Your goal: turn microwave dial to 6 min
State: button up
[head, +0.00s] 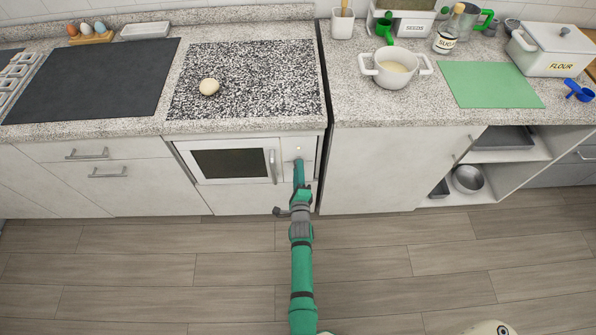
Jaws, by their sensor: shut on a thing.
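The white microwave (229,162) is built in below the speckled counter, with a dark window and an upright handle (273,166) at the right of its door. Its door looks closed. Its control panel (297,146) is right of the handle, with a small light spot near the top. My gripper (299,165) reaches up to the lower part of this panel from the front. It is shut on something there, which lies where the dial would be. The gripper hides the dial, so its setting cannot be read.
A dough ball (209,87) lies on the speckled board (248,80) above the microwave. A white pot (396,68) and green mat (490,84) are on the right counter. An open shelf with a metal bowl (467,179) is at the lower right.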

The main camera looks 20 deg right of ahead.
jog(key=o, duration=1)
jog(key=shift+o, duration=0.2)
jog(key=v, duration=1)
jog(key=shift+s+a, duration=0.15)
jog(key=shift+s, duration=0.1)
jog(key=shift+s+r, duration=0.1)
jog(key=shift+s, duration=0.05)
